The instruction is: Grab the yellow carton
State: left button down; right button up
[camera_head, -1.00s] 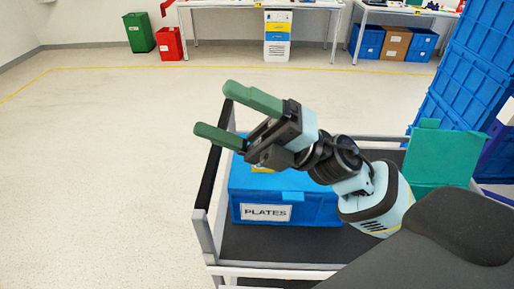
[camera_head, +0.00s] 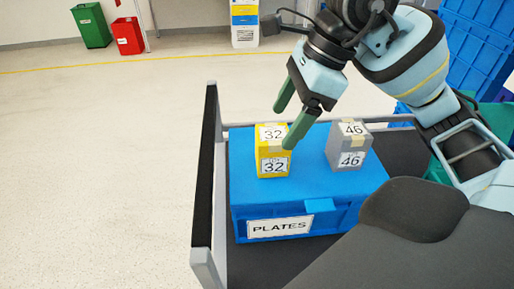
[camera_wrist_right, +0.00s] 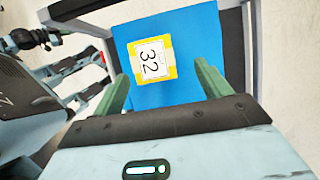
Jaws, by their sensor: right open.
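The yellow carton (camera_head: 272,152), with white labels reading 32, stands upright on the blue box marked PLATES (camera_head: 340,190). My right gripper (camera_head: 286,126) is open, its green fingers pointing down above the carton. One finger overlaps the carton's right edge in the head view; I cannot tell whether it touches. In the right wrist view the carton (camera_wrist_right: 152,62) lies ahead, between and beyond the two fingertips (camera_wrist_right: 162,78), with nothing held.
A grey carton (camera_head: 349,146) labelled 46 stands to the right on the same box. The cart's rail (camera_head: 206,170) runs along the left. Blue crates (camera_head: 480,50) are stacked at the right. Open floor lies left of the cart.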

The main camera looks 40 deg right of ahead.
aim_at(268, 149)
jog(key=shift+s+d, duration=0.1)
jog(key=shift+s, duration=0.1)
jog(key=shift+s+r, duration=0.1)
jog(key=shift+f, duration=0.2)
jog(key=shift+x, duration=0.9)
jog(key=shift+a+x, duration=0.2)
jog(key=shift+x, duration=1.25)
jog(key=shift+a+x, duration=0.2)
jog(key=shift+x, duration=1.3)
pick_arm(q)
jog(key=shift+s+f, duration=0.25)
jog(key=shift+s, duration=0.4)
pick_arm(e)
jog(key=shift+r, duration=0.2)
jog(key=c, duration=1.1)
